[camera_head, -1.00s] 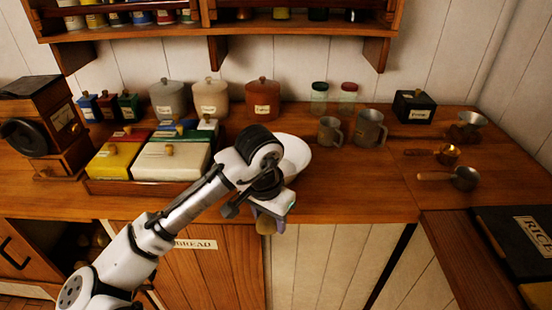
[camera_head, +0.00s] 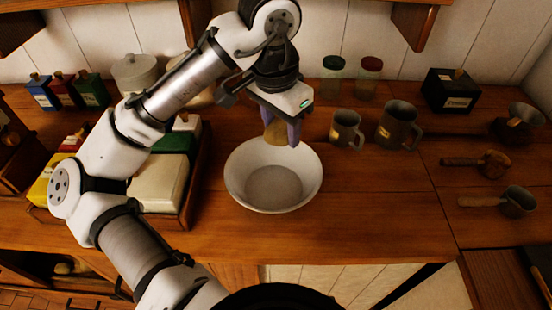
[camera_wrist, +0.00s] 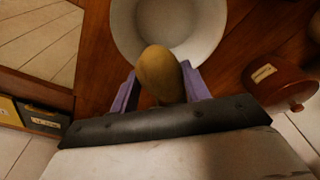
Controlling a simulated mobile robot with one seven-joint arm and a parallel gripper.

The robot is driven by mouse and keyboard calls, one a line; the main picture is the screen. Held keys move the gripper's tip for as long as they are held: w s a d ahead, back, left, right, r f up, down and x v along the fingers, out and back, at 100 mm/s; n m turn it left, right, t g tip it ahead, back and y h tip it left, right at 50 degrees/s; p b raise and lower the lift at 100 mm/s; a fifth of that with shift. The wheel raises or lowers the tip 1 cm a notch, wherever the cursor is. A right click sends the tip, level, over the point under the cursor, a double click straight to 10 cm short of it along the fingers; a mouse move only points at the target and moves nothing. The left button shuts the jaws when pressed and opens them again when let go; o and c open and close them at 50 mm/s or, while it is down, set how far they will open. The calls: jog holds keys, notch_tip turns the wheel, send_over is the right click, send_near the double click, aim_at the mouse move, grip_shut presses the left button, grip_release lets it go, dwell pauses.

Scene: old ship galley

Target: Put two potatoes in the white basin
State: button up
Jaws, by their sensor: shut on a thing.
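The white basin (camera_head: 273,186) stands on the wooden counter, and the part of its inside that I see is empty. My gripper (camera_head: 281,138) is shut on a brown potato (camera_head: 275,131) and holds it up at the basin's far rim in the head view. In the wrist view the potato (camera_wrist: 158,70) sits between the purple fingers and overlaps the rim of the basin (camera_wrist: 203,28). A pale round thing, perhaps another potato (camera_head: 66,268), shows in the open cupboard at lower left, partly hidden.
Two metal mugs (camera_head: 345,130) (camera_head: 398,125) stand right of the basin. A wooden rack with labelled boxes (camera_head: 160,185) is on its left, partly behind my arm. Scoops (camera_head: 515,202) lie at the far right. The counter in front of and right of the basin is clear.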

jog(key=shift+w+f, duration=0.2)
jog(key=shift+f, duration=0.05)
jog(key=shift+s+f+b, duration=0.15)
jog(key=shift+f+b, duration=0.45)
jog(key=shift+b, duration=0.4)
notch_tip(320, 180, down, 4)
jog(key=b, duration=0.4)
jog(key=shift+f, duration=0.15)
jog(key=o, duration=1.1)
jog(key=r, duration=0.9)
jog(key=s+a+r, duration=0.1)
jog(key=r, duration=0.3)
jog(key=shift+a+r+b, duration=0.1)
jog(key=shift+r+b, duration=0.2)
jog(key=shift+r, duration=0.1)
